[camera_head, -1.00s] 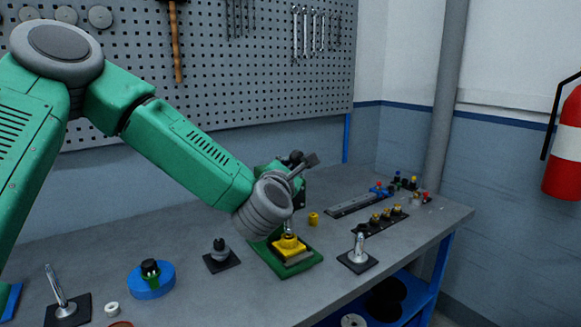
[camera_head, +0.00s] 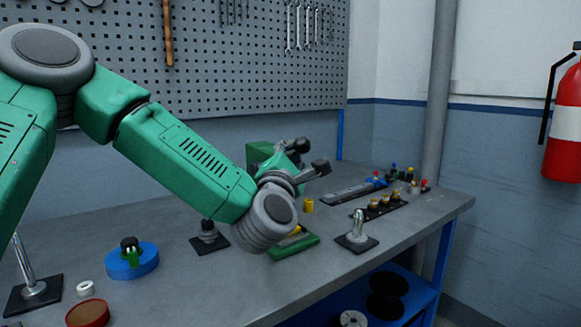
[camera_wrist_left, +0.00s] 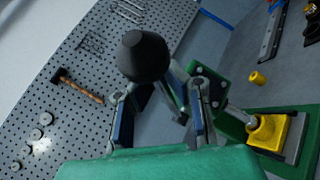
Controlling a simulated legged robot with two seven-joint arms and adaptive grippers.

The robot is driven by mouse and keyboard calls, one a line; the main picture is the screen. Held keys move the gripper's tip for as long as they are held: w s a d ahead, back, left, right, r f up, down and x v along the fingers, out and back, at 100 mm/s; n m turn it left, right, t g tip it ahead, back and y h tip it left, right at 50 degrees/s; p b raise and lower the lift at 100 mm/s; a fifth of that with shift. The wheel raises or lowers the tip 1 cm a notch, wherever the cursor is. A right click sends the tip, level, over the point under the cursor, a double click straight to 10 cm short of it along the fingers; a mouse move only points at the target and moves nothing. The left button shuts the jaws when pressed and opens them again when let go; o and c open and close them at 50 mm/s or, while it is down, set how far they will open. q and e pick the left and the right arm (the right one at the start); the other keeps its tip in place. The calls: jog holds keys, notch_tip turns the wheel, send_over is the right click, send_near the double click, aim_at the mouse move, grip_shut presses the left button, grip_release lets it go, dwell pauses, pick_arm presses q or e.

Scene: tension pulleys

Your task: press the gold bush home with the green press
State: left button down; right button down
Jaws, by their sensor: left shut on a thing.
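The green press shows its base (camera_head: 308,243) and upright (camera_head: 258,153) partly behind my left arm. In the left wrist view, its silver ram (camera_wrist_left: 238,116) reaches down to a yellow block (camera_wrist_left: 270,131) on the green base. I cannot tell whether a gold bush sits under the ram. A small yellow-gold cylinder (camera_head: 308,206) stands apart on the bench, and it also shows in the left wrist view (camera_wrist_left: 258,79). My left gripper (camera_wrist_left: 165,112) is shut on the press handle, whose black knob (camera_wrist_left: 145,55) shows between the fingers. My right gripper is out of view.
A silver post on a black plate (camera_head: 357,238) stands right of the press. A black rack with gold pieces (camera_head: 379,208) and a grey rail (camera_head: 350,192) lie behind. A blue round holder (camera_head: 131,262) and dark post (camera_head: 208,235) stand left. Bare bench lies in front.

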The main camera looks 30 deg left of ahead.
pick_arm(q)
jog(key=shift+s+d+f+h, duration=0.1)
jog(key=shift+f+h, duration=0.15)
jog(key=shift+f, duration=0.3)
jog(key=shift+s+d+f+h, duration=0.1)
jog(key=shift+f+h, duration=0.15)
jog(key=shift+f, duration=0.25)
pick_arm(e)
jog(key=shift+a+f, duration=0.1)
pick_arm(q)
jog(key=shift+g, duration=0.3)
jog(key=c, duration=1.6)
grip_release()
jog(key=shift+d, duration=0.1)
jog(key=shift+o, duration=0.2)
jog(key=shift+d+r, duration=0.1)
jog(key=shift+r, duration=0.05)
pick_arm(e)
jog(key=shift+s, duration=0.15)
pick_arm(q)
jog(key=shift+r, duration=0.15)
